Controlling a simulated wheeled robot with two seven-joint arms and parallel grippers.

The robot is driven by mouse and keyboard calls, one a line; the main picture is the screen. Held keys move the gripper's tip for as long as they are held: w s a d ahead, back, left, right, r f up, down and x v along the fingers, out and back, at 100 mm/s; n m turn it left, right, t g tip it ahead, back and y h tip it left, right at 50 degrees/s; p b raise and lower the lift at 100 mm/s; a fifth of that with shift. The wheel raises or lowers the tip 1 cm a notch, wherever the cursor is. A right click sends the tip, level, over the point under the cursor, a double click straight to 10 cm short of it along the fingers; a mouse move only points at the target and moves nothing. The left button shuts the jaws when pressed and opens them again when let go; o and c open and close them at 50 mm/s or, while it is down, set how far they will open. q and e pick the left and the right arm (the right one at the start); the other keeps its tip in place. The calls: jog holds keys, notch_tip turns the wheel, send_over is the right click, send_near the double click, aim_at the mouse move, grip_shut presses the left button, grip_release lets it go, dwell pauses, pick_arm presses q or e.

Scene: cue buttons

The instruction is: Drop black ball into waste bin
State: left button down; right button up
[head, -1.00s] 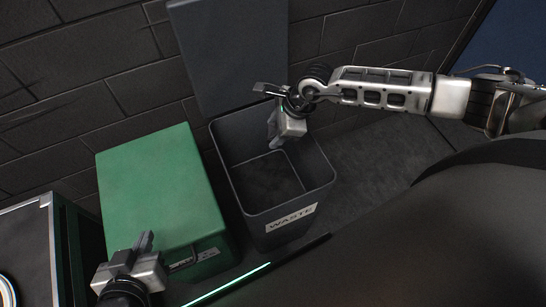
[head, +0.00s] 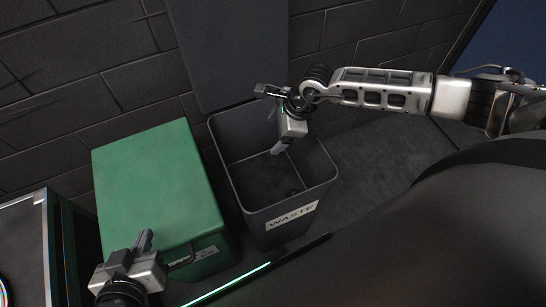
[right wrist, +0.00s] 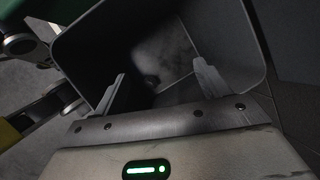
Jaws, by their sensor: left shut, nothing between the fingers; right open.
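A small dark round thing, which looks like the black ball (head: 293,192), lies at the bottom inside the bin. It also shows in the right wrist view (right wrist: 152,81), deep in the bin beyond my fingers. My right gripper (head: 279,145) points down over the bin's opening, open and empty, its fingers spread in the right wrist view (right wrist: 160,77). My left gripper (head: 145,240) is shut and empty, over the front of the green box.
A closed green box (head: 155,185) stands just left of the bin. A dark cabinet (head: 30,240) is at the lower left. A brick wall (head: 75,75) runs behind, and bare floor (head: 375,165) lies right of the bin.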

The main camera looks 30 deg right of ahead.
jog(key=v, duration=1.5)
jog(key=shift+r, duration=0.25)
jog(key=shift+s+d, duration=0.1)
